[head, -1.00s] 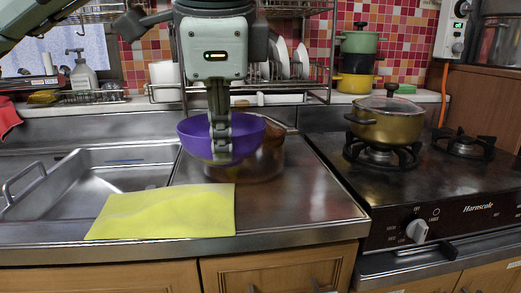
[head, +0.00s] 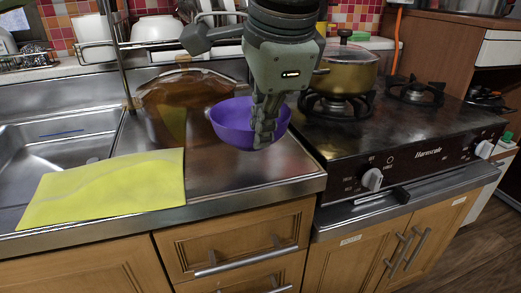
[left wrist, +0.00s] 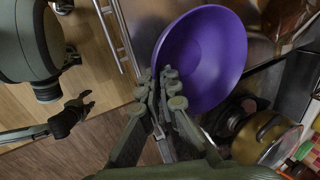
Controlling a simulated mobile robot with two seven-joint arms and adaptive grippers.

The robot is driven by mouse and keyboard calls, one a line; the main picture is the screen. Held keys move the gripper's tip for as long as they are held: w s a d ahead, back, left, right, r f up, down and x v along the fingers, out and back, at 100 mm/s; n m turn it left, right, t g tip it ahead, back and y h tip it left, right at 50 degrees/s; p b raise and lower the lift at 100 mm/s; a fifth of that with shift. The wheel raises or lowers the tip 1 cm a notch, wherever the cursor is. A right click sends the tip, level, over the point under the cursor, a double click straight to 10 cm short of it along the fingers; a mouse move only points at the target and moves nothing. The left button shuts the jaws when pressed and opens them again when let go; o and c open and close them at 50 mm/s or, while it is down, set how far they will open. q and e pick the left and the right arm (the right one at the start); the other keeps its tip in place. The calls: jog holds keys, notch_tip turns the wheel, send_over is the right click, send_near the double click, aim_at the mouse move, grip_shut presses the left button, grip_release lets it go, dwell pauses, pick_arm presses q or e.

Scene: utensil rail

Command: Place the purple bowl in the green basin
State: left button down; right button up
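The purple bowl (head: 232,122) is upright or slightly tilted above the steel counter, in front of a glass-like brown pot and near the stove's left edge. My left gripper (head: 264,135) is shut on its near right rim. In the left wrist view the fingers (left wrist: 163,90) pinch the rim of the bowl (left wrist: 205,55), which looks empty. My right gripper (left wrist: 80,108) shows small and dark at the left of that view, over the floor; its fingers look apart and empty. I see no green basin in these frames.
A yellow cloth (head: 105,187) lies on the counter beside the sink (head: 60,140). A brown see-through pot (head: 175,105) stands behind the bowl. A lidded gold pot (head: 345,72) sits on the stove (head: 400,130). Bare counter (head: 235,180) lies in front of the bowl.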

pick_arm(q)
jog(key=shift+f, duration=1.95)
jog(key=shift+f, duration=0.1)
jog(key=c, duration=1.7)
grip_release()
